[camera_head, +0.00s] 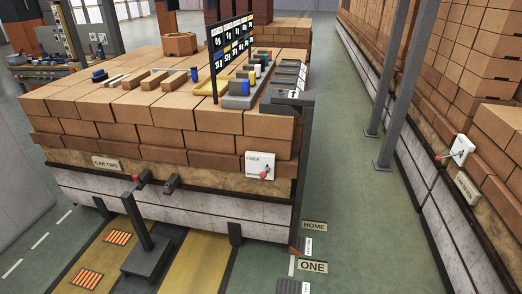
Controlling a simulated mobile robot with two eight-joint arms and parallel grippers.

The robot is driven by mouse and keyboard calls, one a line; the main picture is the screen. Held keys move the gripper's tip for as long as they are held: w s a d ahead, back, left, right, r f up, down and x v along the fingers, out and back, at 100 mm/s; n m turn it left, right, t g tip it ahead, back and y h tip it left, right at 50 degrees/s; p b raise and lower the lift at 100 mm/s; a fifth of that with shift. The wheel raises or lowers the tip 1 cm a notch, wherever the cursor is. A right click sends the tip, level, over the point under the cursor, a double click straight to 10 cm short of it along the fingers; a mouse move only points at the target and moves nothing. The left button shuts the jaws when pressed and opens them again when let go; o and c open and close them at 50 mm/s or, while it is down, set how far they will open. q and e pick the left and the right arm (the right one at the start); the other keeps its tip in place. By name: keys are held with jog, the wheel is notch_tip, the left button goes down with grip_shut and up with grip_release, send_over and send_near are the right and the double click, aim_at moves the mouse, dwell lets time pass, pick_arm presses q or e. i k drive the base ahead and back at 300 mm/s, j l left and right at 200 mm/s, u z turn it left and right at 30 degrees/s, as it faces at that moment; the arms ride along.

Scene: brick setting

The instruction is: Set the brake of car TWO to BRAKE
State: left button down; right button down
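Car TWO is a long car stacked with tan bricks, with a "CAR TWO" label (107,163) on its near end. Its brake plate (258,160) is white and sits at the right of that end. The word FREE shows near the top of the plate; any other lettering is too small to read. The brake lever's red knob (264,175) is low on the plate, toward its lower right. Neither of my grippers is in view, and nothing touches the lever.
A dark post (307,160) stands at the car's right corner. Another dark post (142,225) stands before its end. Another brick-loaded car at right has a white plate (461,149).

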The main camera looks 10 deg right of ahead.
aim_at(263, 175)
jog(key=i, duration=1.55)
jog(key=i+z, duration=0.1)
